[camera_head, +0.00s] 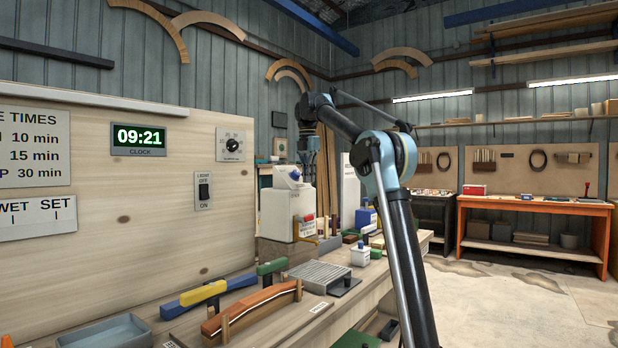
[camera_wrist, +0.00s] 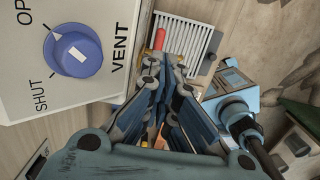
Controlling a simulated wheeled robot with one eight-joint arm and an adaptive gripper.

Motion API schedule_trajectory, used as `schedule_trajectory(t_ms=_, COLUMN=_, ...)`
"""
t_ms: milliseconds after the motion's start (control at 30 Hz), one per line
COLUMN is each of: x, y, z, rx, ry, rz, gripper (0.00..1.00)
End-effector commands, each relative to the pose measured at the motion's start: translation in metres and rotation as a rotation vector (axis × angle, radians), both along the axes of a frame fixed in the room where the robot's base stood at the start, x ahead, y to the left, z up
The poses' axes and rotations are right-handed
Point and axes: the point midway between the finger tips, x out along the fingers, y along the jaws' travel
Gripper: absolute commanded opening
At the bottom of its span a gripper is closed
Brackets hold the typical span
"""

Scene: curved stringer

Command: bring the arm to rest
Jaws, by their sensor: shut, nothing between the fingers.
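My arm (camera_head: 396,200) rises at the right of the head view and bends over the bench. My gripper (camera_head: 308,178) hangs down close by the top of a white jug (camera_head: 277,215) with a blue vent knob. In the wrist view, my gripper (camera_wrist: 165,72) has its fingers together with nothing held between them. The blue knob (camera_wrist: 78,54) lies left of the fingers, apart from them, on a white top marked SHUT and VENT. Part of the opening label is cut off by the frame edge.
The bench holds a wooden curved piece (camera_head: 250,310) between pegs, yellow and green clamps, a grey grille (camera_head: 320,274) and a small white bottle (camera_head: 360,254). A panel with a clock (camera_head: 139,138) stands behind at left. Open floor (camera_head: 500,300) lies right.

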Motion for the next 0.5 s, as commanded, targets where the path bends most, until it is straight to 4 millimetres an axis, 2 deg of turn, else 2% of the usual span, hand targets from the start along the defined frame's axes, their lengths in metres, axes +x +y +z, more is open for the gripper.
schedule_trajectory(t_ms=100, x=0.0, y=0.0, z=0.007, rx=0.0, ry=0.0, rz=0.0, gripper=0.0)
schedule_trajectory(t_ms=333, x=-0.001, y=-0.002, z=0.011, rx=0.001, ry=-0.001, rz=-0.007, gripper=0.0)
schedule_trajectory(t_ms=500, x=-0.013, y=-0.019, z=0.008, rx=0.009, ry=-0.008, rz=-0.105, gripper=0.0)
